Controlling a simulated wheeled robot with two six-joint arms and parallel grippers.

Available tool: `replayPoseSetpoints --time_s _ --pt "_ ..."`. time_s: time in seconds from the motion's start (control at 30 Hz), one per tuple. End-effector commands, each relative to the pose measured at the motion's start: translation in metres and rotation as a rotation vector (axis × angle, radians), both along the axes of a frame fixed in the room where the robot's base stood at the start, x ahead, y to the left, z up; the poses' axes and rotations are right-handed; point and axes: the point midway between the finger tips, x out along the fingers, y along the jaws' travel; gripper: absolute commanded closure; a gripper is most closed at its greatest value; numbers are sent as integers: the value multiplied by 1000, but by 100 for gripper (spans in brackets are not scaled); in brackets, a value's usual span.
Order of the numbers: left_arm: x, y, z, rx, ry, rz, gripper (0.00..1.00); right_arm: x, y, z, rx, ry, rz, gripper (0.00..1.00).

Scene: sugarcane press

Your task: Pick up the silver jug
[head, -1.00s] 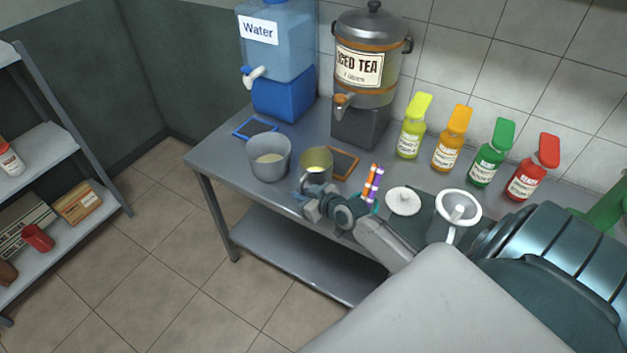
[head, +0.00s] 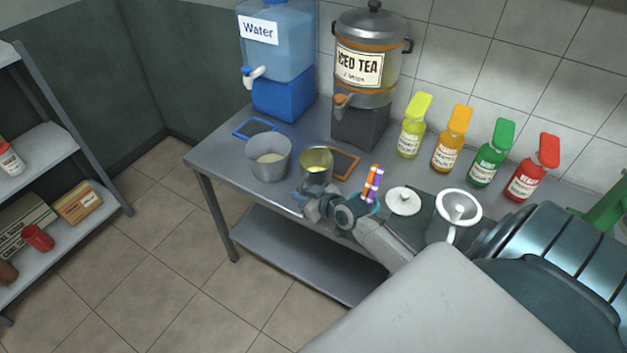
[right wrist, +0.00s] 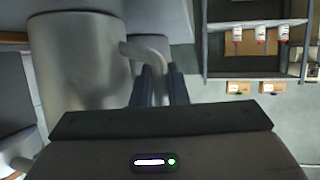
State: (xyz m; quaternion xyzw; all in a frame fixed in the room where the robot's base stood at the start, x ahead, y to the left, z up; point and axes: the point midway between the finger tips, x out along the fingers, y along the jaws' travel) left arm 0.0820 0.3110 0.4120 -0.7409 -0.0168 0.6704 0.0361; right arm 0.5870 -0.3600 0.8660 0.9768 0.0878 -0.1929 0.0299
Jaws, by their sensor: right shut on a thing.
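The silver jug (head: 316,176), with a yellowish inside, stands upright near the front edge of the steel table (head: 222,160). My right gripper (head: 311,189) is at its near side. In the right wrist view, the jug's large metal body (right wrist: 85,65) is at the left. Its curved handle (right wrist: 150,52) runs between my right gripper's dark fingers (right wrist: 158,86), which are shut on it. Whether the jug's base touches the table is hard to tell. My left gripper is not in view.
A grey bucket (head: 268,163) stands close left of the jug. A brown-framed mat (head: 345,163) lies behind it, and purple-and-orange striped sticks (head: 373,184) stand to the right. A strainer-topped jug (head: 456,218), water dispenser (head: 285,60) and iced tea urn (head: 368,60) are nearby.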

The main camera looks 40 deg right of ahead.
Motion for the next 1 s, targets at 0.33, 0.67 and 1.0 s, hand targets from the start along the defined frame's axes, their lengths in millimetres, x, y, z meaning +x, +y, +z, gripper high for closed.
replayPoseSetpoints --time_s 0.33,0.67,1.0 --pt "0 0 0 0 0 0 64 1 0 2 -1 -3 1 100" --pt "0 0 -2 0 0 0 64 1 0 13 -3 -5 3 100" --pt "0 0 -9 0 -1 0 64 -1 7 36 1 -5 2 100"
